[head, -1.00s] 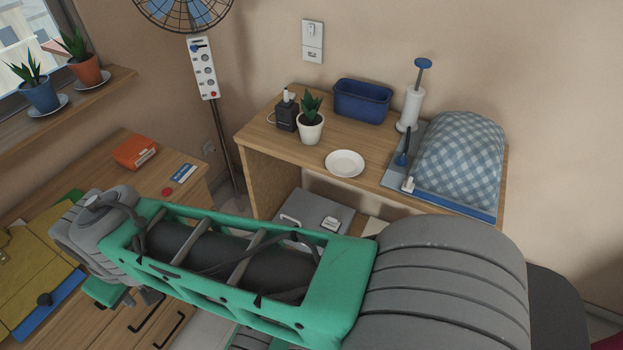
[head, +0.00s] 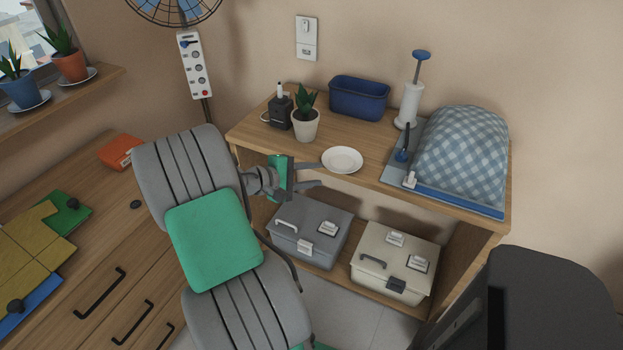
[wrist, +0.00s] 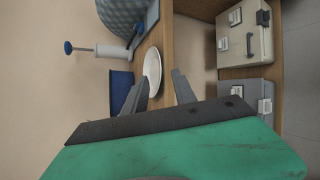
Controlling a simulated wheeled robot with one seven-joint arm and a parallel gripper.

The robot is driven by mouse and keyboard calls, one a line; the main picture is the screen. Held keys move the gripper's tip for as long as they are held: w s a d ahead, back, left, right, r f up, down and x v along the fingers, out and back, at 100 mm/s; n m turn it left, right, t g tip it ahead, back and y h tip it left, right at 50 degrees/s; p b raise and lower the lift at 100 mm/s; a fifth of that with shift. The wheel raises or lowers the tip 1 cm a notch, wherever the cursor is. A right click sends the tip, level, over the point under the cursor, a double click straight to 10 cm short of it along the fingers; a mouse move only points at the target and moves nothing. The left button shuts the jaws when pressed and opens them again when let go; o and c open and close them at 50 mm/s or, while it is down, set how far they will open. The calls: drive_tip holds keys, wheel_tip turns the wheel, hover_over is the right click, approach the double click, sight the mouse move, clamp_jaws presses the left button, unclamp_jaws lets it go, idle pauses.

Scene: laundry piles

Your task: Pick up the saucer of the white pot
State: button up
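The white saucer (head: 343,158) lies flat and empty near the front edge of the wooden shelf top. The white pot (head: 305,127) with a spiky green plant stands apart from it, behind and to its left. My gripper (head: 321,174) is at the shelf's front edge, just left of the saucer, with its fingers apart and pointing right. In the wrist view the saucer (wrist: 153,73) shows beyond the two open fingers (wrist: 160,84), with nothing between them. I cannot tell whether a finger touches its rim.
On the wooden shelf (head: 250,130) stand a black charger (head: 279,115), a blue bin (head: 360,98), a white pump (head: 408,104) and a checkered covered board (head: 462,150). Grey (head: 308,235) and cream (head: 395,262) cases sit below. Potted plants with saucers stand on the window ledge (head: 60,105).

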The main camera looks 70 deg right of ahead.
sight(337, 172)
drive_tip(key=x, duration=0.7)
drive_tip(key=shift+s+d+f, duration=0.1)
drive_tip(key=shift+s+d, duration=0.1)
drive_tip(key=shift+d, duration=0.05)
clamp_jaws()
idle(0.3)
drive_tip(key=shift+f, duration=0.1)
idle(1.1)
